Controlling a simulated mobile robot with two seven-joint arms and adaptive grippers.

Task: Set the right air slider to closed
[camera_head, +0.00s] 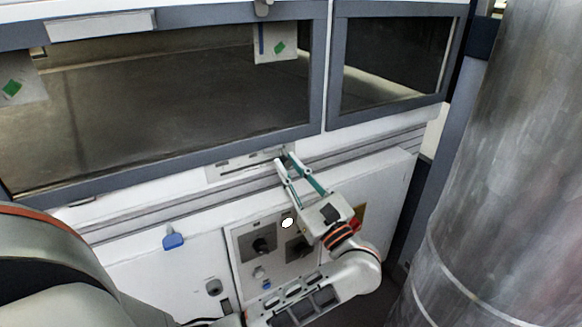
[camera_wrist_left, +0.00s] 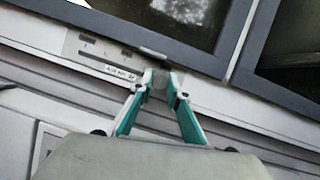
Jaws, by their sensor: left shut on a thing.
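The air slider panel (camera_head: 238,163) is a pale plate with slots, set below the windows of the white machine. In the left wrist view the plate (camera_wrist_left: 88,57) shows small lettering and a slot. My left gripper (camera_head: 284,156) reaches up to the plate's right end. In the left wrist view its green-and-white fingers (camera_wrist_left: 161,82) are shut on a small grey piece, seemingly the right air slider's knob. The fingers mostly hide the knob, so its exact position along the slot cannot be told. My right gripper is not in view.
A control panel with a black knob (camera_head: 263,243) lies below, partly behind my left arm. A blue latch (camera_head: 173,241) sticks out at left. Dark windows (camera_head: 170,95) fill the area above. A large metal cylinder (camera_head: 510,170) stands at the right.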

